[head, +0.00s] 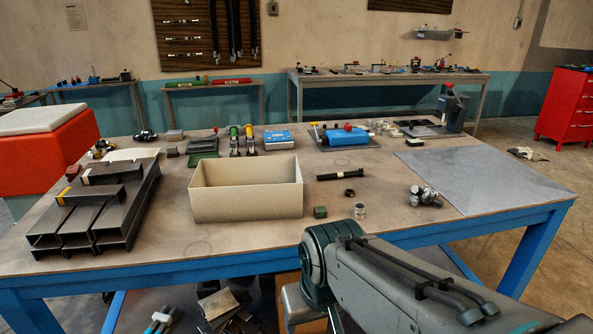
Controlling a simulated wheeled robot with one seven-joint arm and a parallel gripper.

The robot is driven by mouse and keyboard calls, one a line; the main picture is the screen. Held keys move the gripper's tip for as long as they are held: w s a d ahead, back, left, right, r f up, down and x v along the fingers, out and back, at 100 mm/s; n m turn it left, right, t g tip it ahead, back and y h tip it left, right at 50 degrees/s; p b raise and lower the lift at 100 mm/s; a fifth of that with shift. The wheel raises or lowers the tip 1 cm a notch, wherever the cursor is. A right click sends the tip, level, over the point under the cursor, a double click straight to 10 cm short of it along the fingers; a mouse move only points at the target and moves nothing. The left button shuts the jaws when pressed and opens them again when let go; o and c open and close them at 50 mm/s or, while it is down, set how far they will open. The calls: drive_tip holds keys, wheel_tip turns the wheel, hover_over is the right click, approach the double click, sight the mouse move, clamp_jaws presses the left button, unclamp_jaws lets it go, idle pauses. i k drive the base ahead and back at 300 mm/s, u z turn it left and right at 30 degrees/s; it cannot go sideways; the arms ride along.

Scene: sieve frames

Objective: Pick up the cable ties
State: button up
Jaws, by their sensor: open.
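I cannot pick out the cable ties for certain. A thin dark bundle or rod (340,174) lies on the table right of the open beige box, and it may be them. It is too small to tell. My arm comes in from the lower right, over the front edge of the table. Its gripper is not in view.
The beige box (246,205) stands mid-table on the blue-legged table (185,237). Dark steel tubes (100,215) are stacked at left. A black ring (349,193), green block (320,212), silver cylinder (360,211) and metal fittings (425,196) lie right of the box. A grey sheet (485,180) covers the right end.

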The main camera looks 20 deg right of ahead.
sight(337, 175)
drive_tip(key=z, duration=0.15)
drive_tip(key=i, duration=1)
drive_tip(key=z, duration=0.8)
